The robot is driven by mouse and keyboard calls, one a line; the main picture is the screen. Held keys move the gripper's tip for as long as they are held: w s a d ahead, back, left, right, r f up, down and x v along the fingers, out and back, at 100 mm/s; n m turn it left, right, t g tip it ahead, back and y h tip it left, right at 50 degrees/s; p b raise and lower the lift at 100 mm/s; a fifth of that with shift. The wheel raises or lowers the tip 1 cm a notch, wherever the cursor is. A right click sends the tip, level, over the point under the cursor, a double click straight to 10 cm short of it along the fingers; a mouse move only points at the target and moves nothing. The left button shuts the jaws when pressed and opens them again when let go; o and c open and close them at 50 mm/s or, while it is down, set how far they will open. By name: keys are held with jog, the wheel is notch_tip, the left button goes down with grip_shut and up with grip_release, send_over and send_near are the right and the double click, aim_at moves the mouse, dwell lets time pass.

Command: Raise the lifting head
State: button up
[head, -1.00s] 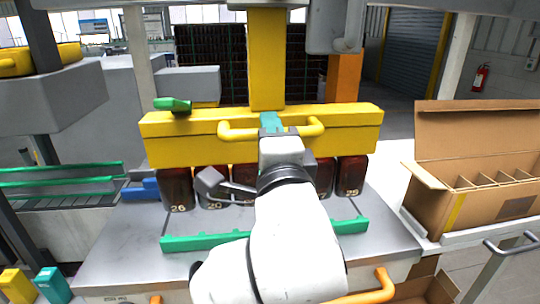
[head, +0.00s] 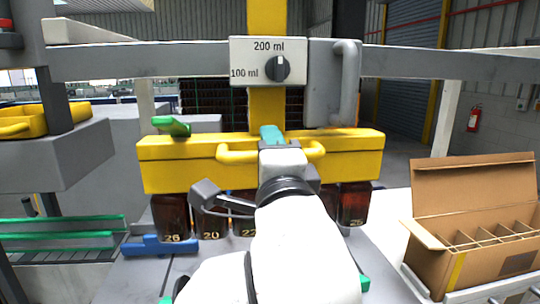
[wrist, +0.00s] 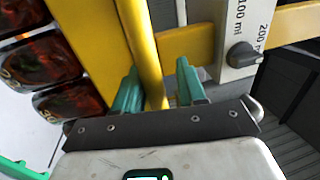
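The yellow lifting head (head: 200,158) is a wide beam on a yellow column (head: 266,110), with a yellow bar handle (head: 237,153) on its front. My gripper (head: 272,136) is at the middle of this handle. In the wrist view the teal fingers (wrist: 158,84) of my gripper stand on either side of the yellow handle bar (wrist: 143,45). Amber bottles (head: 170,218) hang in a row under the lifting head, their bottoms clear of the table. My arm hides the middle of the row. A green lever (head: 172,126) sits on the beam's left top.
A panel with a black knob (head: 278,68), marked 100 ml and 200 ml, is on the grey crossbar above. An open cardboard box (head: 440,268) with dividers stands right. A grey housing (head: 50,155) is at left.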

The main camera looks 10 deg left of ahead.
jog(key=shift+o, duration=0.5)
jog(key=shift+s+f, duration=0.1)
jog(key=shift+s+d+f, duration=0.1)
jog(key=shift+s, duration=0.15)
jog(key=b+v, duration=0.2)
jog(key=v, duration=0.8)
jog(key=shift+b, duration=0.35)
